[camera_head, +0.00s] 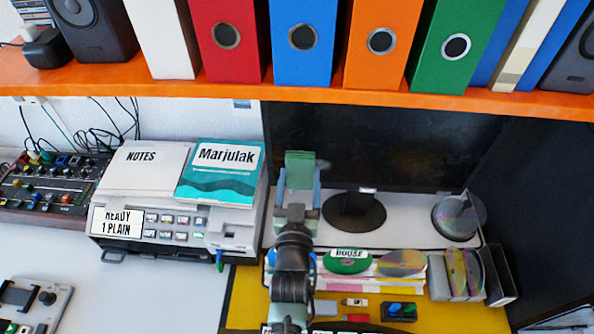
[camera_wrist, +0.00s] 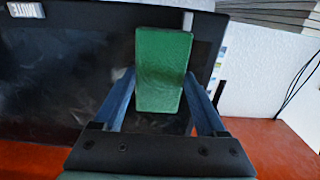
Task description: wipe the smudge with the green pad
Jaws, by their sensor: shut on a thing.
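The green pad (camera_head: 299,164) is held upright between the two blue fingers of my gripper (camera_head: 299,180), in front of the dark monitor screen (camera_head: 395,150). In the wrist view the green pad (camera_wrist: 163,75) fills the space between the fingers of my gripper (camera_wrist: 160,82). The dark screen (camera_wrist: 60,60) lies behind it, and I cannot tell whether the pad touches it. Faint whitish smudge marks (camera_wrist: 70,105) show on the screen left of the pad in the wrist view. The pad covers part of the screen.
An orange shelf (camera_head: 330,97) with several binders runs above the monitor. Below are the round monitor stand (camera_head: 354,212), a disc spindle (camera_head: 459,216) and discs in racks (camera_head: 404,263). A grey machine (camera_head: 160,232) with booklets stands left of my arm. A black panel (camera_head: 540,200) is at right.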

